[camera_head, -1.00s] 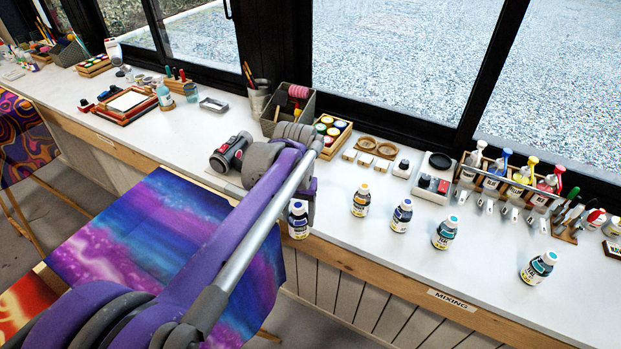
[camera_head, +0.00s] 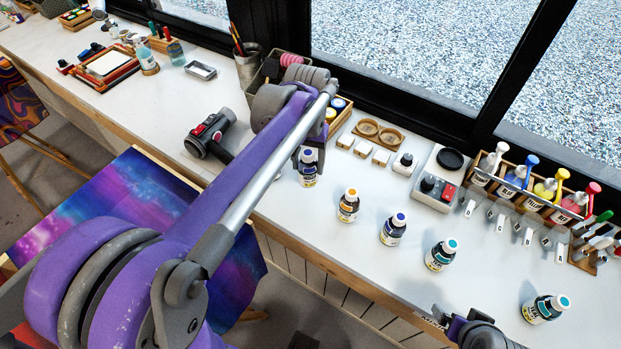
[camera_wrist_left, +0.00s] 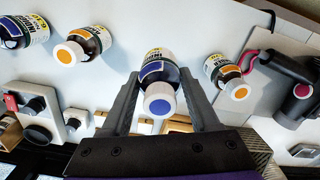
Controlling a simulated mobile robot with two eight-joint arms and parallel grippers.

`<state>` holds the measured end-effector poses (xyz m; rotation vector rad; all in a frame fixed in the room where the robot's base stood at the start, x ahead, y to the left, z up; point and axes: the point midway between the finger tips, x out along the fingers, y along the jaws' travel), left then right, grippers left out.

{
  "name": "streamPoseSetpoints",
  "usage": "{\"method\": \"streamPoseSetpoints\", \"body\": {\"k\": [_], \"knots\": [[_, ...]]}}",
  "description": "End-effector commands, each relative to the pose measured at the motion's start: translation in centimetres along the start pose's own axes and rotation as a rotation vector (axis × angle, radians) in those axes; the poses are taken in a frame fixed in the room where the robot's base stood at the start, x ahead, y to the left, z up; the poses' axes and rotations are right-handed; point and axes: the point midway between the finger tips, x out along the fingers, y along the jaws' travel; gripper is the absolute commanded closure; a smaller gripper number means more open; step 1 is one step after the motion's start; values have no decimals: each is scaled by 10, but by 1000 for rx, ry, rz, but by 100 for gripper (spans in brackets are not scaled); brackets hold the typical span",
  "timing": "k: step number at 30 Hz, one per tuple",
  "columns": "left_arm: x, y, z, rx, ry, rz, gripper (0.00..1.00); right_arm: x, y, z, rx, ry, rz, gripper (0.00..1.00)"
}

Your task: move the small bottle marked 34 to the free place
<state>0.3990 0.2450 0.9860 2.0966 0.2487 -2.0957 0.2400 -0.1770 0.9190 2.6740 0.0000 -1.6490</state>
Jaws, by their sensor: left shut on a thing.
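In the left wrist view the bottle (camera_wrist_left: 158,72) is between the two fingers, cap toward the camera. Its number is not readable. On the counter stand an orange-capped bottle (camera_head: 348,206), a blue-capped bottle (camera_head: 393,230) and a teal-capped bottle (camera_head: 440,256). Another orange-capped bottle (camera_wrist_left: 226,76) shows beside the gripper in the left wrist view. My right gripper (camera_head: 446,320) shows partly at the bottom; its jaws are unclear.
Another teal-capped bottle (camera_head: 543,308) stands at right. A dark red-and-black tool (camera_head: 208,134) lies left of the held bottle. White blocks (camera_head: 362,148), wooden rings (camera_head: 378,132) and a bottle rack (camera_head: 530,190) line the window side. The counter (camera_head: 300,212) is bare near its front edge.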

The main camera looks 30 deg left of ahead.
Motion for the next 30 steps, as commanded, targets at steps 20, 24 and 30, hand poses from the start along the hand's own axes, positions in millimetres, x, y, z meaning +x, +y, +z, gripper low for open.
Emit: {"method": "streamPoseSetpoints", "body": {"k": [20,24,30], "knots": [[60,0,0,1,0,0,100,4,0,3,0,-2,0,8],[61,0,0,0,0,0,100,5,0,4,0,-3,0,8],[63,0,0,0,0,0,15,6,0,5,0,-4,0,8]]}}
